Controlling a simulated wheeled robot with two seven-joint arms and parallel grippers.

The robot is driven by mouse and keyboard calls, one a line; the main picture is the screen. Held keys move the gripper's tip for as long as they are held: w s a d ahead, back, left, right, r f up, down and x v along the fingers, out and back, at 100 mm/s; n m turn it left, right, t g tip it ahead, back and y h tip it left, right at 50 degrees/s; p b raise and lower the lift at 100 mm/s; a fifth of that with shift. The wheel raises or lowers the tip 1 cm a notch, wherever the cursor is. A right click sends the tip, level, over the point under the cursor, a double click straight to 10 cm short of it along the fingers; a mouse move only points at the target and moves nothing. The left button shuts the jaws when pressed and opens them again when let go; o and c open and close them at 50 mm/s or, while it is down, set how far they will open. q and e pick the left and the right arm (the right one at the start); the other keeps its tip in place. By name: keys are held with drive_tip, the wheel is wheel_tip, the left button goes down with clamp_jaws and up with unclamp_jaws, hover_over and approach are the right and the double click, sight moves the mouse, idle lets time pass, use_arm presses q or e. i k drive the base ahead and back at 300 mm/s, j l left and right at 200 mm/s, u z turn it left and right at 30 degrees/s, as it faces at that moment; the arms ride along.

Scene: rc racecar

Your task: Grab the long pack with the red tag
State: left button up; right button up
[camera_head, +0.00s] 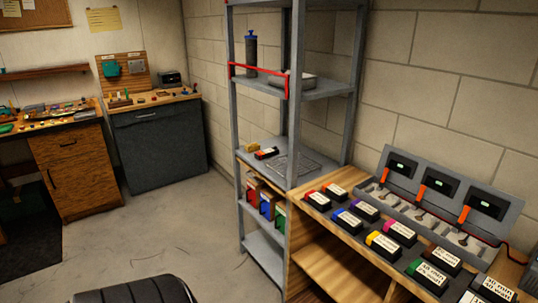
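Several dark packs with white labels and coloured tags stand in two rows on the wooden bench (306,262) at the right. At the bench's left end, a front-row pack (318,201) has a red tag, and a back-row pack (336,192) beside it also shows a red tag. Another dark pack (266,153) with a white label and some red lies on the grey shelf's middle level. I cannot tell for sure from here which red-tagged pack is the longer. Neither of my grippers is in view.
A grey charger unit (440,187) with several screens and orange-handled parts stands behind the packs. The grey shelf rack (291,90) rises left of the bench. A dark cabinet (160,143) and wooden cabinet (75,170) stand at back left. Open floor (170,225) lies between.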

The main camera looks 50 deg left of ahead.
sight(266, 154)
drive_tip(key=u, duration=1.75)
drive_tip(key=i+j+z, duration=0.1)
drive_tip(key=z, duration=0.3)
drive_tip(key=i+j+z, duration=0.25)
drive_tip(key=z, duration=0.2)
drive_tip(key=i+j+z, duration=0.25)
drive_tip(key=z, duration=0.15)
